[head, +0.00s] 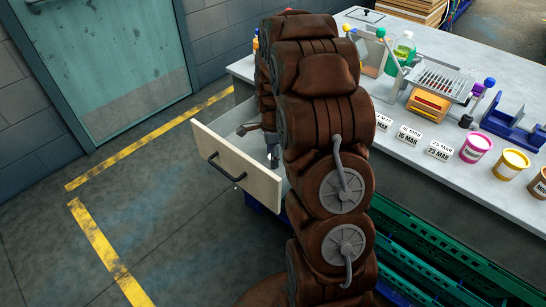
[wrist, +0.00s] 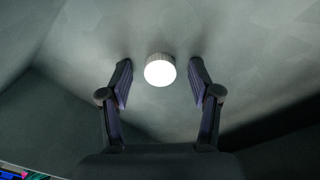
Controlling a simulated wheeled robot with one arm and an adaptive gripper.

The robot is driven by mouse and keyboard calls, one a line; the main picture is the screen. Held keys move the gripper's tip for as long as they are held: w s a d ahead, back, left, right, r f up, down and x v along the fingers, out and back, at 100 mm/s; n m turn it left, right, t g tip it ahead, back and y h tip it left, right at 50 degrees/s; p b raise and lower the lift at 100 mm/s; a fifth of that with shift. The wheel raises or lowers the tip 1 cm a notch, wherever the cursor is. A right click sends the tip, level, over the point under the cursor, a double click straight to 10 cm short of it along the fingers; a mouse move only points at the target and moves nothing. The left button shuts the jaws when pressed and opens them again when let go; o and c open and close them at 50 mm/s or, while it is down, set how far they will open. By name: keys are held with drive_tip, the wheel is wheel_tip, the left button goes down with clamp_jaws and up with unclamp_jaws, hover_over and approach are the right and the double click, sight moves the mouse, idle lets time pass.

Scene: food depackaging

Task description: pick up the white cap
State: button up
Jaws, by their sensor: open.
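The white cap (wrist: 160,71) is round with a bright top and a ridged grey side. It lies on a grey surface in the wrist view. My gripper (wrist: 162,78) is open, with one dark finger on each side of the cap. A gap shows between the cap and each finger, so the gripper holds nothing. In the head view, part of my gripper (head: 258,138) shows inside an open drawer (head: 236,168). My arm hides much of the drawer's inside there, and I cannot clearly make out the cap in that view.
The drawer's front panel and side walls surround my gripper. The worktop (head: 420,170) to the right carries a green bottle (head: 402,50), date signs (head: 409,135), a pink cup (head: 475,147), a yellow cup (head: 513,163) and a blue stand (head: 515,130). The floor at left is clear.

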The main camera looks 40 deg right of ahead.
drive_tip(key=c, duration=0.8)
drive_tip(key=shift+r, duration=0.1)
